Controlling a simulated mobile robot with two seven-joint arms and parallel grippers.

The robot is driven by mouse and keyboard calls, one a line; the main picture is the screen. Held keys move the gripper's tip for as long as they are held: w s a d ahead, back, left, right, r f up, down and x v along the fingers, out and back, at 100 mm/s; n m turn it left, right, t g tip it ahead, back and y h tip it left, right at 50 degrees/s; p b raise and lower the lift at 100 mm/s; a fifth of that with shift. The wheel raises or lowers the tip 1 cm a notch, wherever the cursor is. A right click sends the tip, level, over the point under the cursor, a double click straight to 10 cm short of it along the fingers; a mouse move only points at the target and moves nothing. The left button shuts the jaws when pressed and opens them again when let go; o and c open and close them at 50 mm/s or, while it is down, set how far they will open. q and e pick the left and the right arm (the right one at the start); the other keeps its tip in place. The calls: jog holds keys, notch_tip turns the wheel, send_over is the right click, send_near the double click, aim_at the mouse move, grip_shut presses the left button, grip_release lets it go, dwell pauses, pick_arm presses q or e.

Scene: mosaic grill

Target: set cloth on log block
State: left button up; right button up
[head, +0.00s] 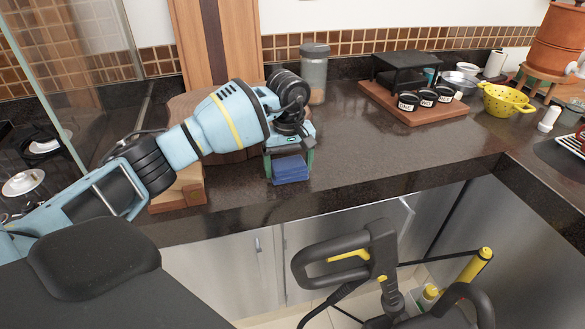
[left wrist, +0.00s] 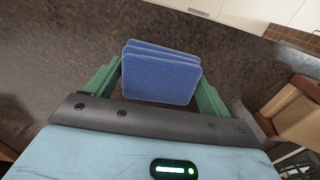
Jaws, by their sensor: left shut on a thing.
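My left gripper (head: 289,158) is shut on the folded blue cloth (head: 290,169), near the front edge of the dark counter. In the left wrist view the cloth (left wrist: 160,72) stands as several stacked layers between the green fingers (left wrist: 158,88). A round wooden log block (head: 183,106) stands behind my left arm, which hides much of it. The cloth is in front of it and to the right, apart from it. My right gripper is not in view.
A wooden box (head: 180,193) sits below my left forearm. A clear jar (head: 314,75) stands behind the gripper. A wooden board (head: 419,117) with small black cups and a yellow colander (head: 503,101) are farther right. The counter (head: 370,146) between is clear. A black-handled machine (head: 350,255) stands in front.

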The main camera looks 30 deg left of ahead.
aim_at(289, 161)
pick_arm(q)
jog(key=shift+w+a+f, duration=0.2)
jog(key=shift+w+a, duration=0.1)
jog(key=shift+w, duration=0.15)
jog(key=shift+s+f, duration=0.1)
jog(key=o, duration=0.5)
jog(key=shift+d, duration=0.1)
jog(key=o, duration=0.3)
notch_tip(289, 161, up, 12)
jog(key=shift+r, duration=0.25)
